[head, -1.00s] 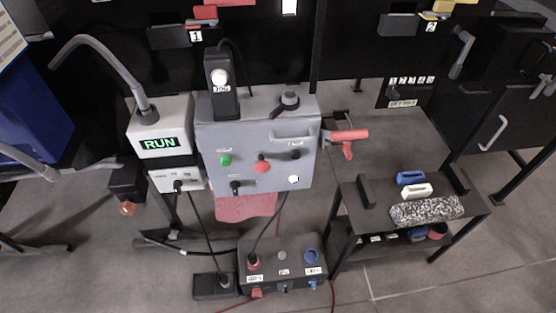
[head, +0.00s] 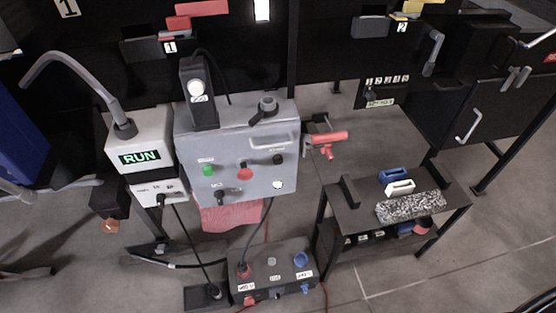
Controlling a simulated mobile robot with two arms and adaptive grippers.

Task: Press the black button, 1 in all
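A grey control box (head: 236,140) stands left of centre in the head view. On its front face are a green button (head: 208,170), a red button (head: 245,174) and a black button (head: 278,159) at the upper right. A black lever-like knob (head: 221,196) sits low on the same face, and a white round part (head: 278,184) sits low on the right. The small labels are too blurred to read. Nothing covers the black button. Neither of my grippers can be made out.
A white unit with a green RUN display (head: 140,157) stands left of the box. A lower control box (head: 273,272) with cables lies on the floor in front. A red-handled tool (head: 327,140) sticks out at right. A dark low table (head: 350,210) stands further right.

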